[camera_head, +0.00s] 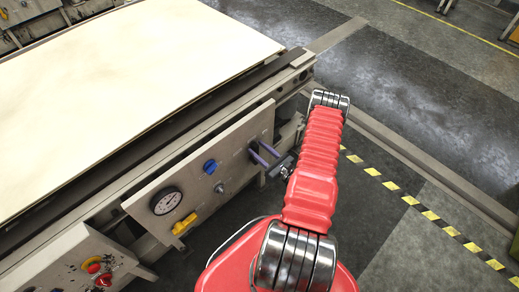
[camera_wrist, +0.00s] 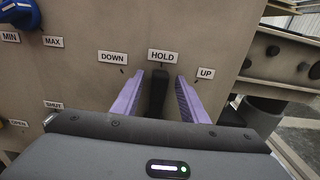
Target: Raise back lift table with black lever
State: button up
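The black lever (camera_wrist: 159,92) stands upright under the HOLD label (camera_wrist: 163,56) in the wrist view, between the DOWN label (camera_wrist: 113,58) and the UP label (camera_wrist: 206,73). My gripper (camera_wrist: 158,95) has its two purple fingers on either side of the lever, with a visible gap on each side. The gripper is open around the lever and does not appear to grip it. In the head view my gripper (camera_head: 263,156) reaches the right end of the grey control panel (camera_head: 140,204). The lift table (camera_head: 120,80) carries a large pale sheet. The lever is hidden in the head view.
A blue knob (camera_head: 210,166), a gauge (camera_head: 166,201) and a yellow handle (camera_head: 184,223) sit on the panel left of my gripper. A lower box with a red button (camera_head: 94,267) stands at bottom left. Open floor lies right, beyond yellow-black tape (camera_head: 411,200).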

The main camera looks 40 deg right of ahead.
jog(key=shift+w, duration=0.15)
jog(key=shift+c, duration=0.2)
grip_shut()
dwell(0.4)
